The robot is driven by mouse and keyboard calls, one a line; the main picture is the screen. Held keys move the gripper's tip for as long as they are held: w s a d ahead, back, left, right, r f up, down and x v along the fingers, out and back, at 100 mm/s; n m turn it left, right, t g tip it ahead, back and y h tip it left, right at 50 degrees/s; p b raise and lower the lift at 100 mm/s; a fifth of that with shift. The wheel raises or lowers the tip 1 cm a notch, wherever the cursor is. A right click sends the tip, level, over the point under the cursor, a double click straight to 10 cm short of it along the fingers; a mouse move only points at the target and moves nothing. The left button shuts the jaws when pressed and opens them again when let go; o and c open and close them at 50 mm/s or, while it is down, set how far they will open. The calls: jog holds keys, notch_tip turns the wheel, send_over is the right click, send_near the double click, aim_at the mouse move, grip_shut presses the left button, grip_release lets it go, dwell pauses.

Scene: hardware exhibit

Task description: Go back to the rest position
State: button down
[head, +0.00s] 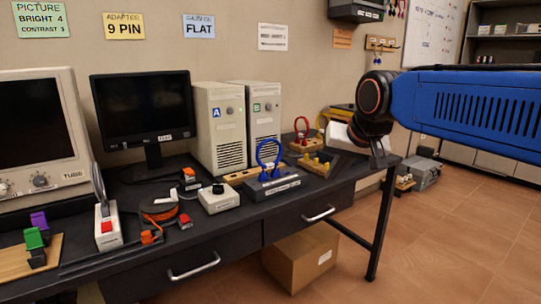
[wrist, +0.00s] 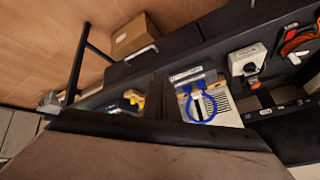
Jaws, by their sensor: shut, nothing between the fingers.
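My blue arm reaches in from the right in the head view, above the right end of the dark bench (head: 235,235). My gripper (wrist: 160,92) shows as dark fingers close together in the wrist view, with nothing held between them. In the head view the gripper is mostly hidden behind the dark arm joint. In the wrist view, the stand with blue cable loops (wrist: 200,100) is just right of the fingers, and yellow parts (wrist: 133,98) are just left of them. The same blue cable stand (head: 270,180) is mid-bench in the head view.
Two beige computer towers (head: 219,125), a flat monitor (head: 143,108) and a tube monitor (head: 40,130) stand along the wall. A white box with a black knob (head: 219,199) is near the front edge. A cardboard box (head: 300,260) is under the bench.

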jog(key=s+d+f, duration=0.4)
jog(key=s+f, duration=0.3)
jog(key=s, duration=0.1)
jog(key=s+d+f+g+h, duration=0.1)
jog(key=s+d+f, duration=0.3)
jog(key=s+f, duration=0.3)
jog(key=s+d+f+n+g+h, duration=0.1)
jog(key=s+d+f, duration=0.4)
jog(key=s, duration=0.3)
jog(key=shift+s+f, duration=0.3)
jog(key=shift+f, duration=0.6)
